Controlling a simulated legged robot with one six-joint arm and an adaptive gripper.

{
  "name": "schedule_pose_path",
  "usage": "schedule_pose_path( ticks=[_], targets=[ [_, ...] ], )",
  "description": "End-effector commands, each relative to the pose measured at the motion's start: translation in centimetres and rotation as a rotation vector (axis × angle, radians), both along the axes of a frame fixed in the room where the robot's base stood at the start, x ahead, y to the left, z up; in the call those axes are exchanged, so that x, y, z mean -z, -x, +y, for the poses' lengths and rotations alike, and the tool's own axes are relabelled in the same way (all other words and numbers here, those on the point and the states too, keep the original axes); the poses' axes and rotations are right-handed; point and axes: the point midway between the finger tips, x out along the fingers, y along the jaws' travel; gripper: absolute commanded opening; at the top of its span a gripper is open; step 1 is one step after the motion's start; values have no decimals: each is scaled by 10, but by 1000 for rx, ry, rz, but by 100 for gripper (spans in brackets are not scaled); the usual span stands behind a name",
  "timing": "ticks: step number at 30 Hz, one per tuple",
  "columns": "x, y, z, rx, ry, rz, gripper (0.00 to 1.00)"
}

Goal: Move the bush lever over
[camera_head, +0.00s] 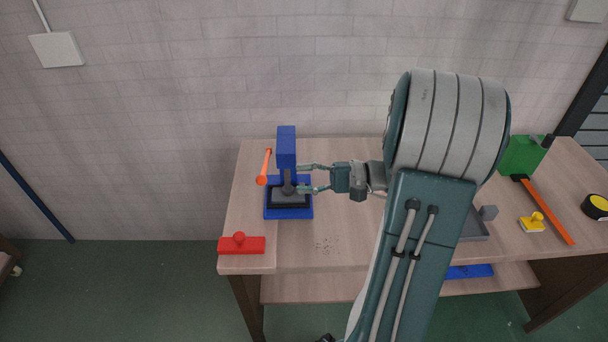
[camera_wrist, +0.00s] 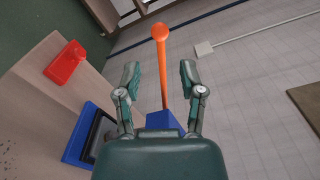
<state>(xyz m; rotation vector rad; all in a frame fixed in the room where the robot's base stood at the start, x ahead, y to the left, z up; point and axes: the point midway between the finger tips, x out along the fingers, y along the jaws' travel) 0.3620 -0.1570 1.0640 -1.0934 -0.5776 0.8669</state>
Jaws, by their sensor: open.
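A blue press (camera_head: 287,145) stands on the left part of the workbench. Its orange lever (camera_head: 265,166) slopes down along the press's left side to a round knob. My gripper (camera_head: 302,178) is open and empty, with its fingers pointing left at the right side of the press. In the wrist view the lever (camera_wrist: 162,70) shows between the two spread fingers of my gripper (camera_wrist: 160,77), with the blue press head (camera_wrist: 163,121) at its base. The lever appears to lie beyond the fingertips. Whether a finger touches the press is not clear.
A red block with a knob (camera_head: 241,245) sits at the bench's (camera_head: 340,255) front left corner. A green box (camera_head: 521,156), an orange-handled tool (camera_head: 547,212), a yellow stamp-like piece (camera_head: 533,223) and a grey tray (camera_head: 473,230) are on the right. A wall stands behind.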

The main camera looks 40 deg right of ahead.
Motion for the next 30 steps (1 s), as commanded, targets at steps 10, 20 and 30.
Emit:
schedule_pose_path(
  ticks=[10, 20, 30],
  targets=[
    [0, -16, 21, 6, -9, -7, 51],
    [0, -38, 54, 6, -9, -6, 51],
    [0, -45, 63, 9, -9, -6, 6]
  ],
)
